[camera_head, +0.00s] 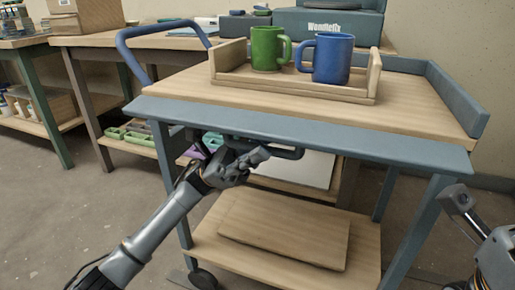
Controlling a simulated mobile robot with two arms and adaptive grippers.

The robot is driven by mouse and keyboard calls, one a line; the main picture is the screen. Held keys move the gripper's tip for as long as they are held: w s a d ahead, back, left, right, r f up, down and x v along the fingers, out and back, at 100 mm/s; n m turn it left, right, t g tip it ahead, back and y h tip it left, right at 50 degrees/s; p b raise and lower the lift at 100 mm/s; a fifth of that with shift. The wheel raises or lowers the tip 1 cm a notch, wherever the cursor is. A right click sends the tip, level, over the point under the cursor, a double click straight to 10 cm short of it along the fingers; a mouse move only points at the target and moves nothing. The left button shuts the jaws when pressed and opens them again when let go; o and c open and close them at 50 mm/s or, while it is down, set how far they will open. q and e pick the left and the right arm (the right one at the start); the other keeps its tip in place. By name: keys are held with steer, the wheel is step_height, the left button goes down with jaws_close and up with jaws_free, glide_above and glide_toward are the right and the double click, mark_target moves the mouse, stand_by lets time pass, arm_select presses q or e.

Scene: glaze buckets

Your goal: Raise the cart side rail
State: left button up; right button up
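The cart (410,108) has a wooden top. Its near side rail (300,133) is a long blue-grey strip lying nearly flat along the front edge, while the rail at the right end (455,98) stands up. A dark bar handle (290,153) hangs just under the near rail. My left gripper (262,156) is under the rail at the left end of this handle, touching or very close to it; whether its fingers are closed around the bar is hidden. My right arm (498,258) shows at the lower right edge, apart from the cart; its finger state is unclear.
A wooden tray (300,88) on the cart top holds a green mug (267,48) and a blue mug (332,58). The cart's blue push handle (160,30) rises at the left. A board (285,228) lies on the lower shelf. Workbenches stand behind; floor at left is clear.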

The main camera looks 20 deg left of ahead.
arm_select(q)
steer(key=shift+c, duration=0.2)
jaws_close()
